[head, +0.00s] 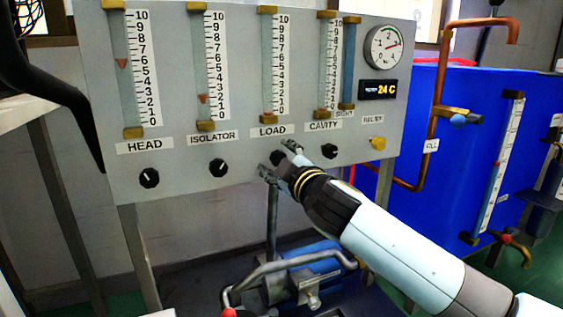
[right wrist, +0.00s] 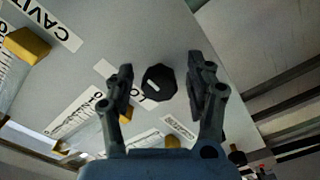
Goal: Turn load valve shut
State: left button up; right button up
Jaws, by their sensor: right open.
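The load valve is a black faceted knob (head: 277,157) with a white pointer mark, under the LOAD label (head: 271,131) on the grey panel. In the right wrist view the knob (right wrist: 158,83) sits between the two fingers, with a gap on each side. Its white mark is slanted. My right gripper (head: 279,160) is open around the knob and partly hides it in the head view. The load flow tube (head: 268,70) above has its float near the bottom of the scale. My left gripper does not show.
Neighbouring knobs are the isolator knob (head: 218,168) on the left and the cavity knob (head: 329,151) on the right. A yellow relief knob (head: 378,143) is farther right. A blue pump with a grey pipe (head: 290,266) stands below the panel. A blue tank (head: 400,120) is at right.

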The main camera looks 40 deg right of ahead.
jog(key=v, duration=1.2)
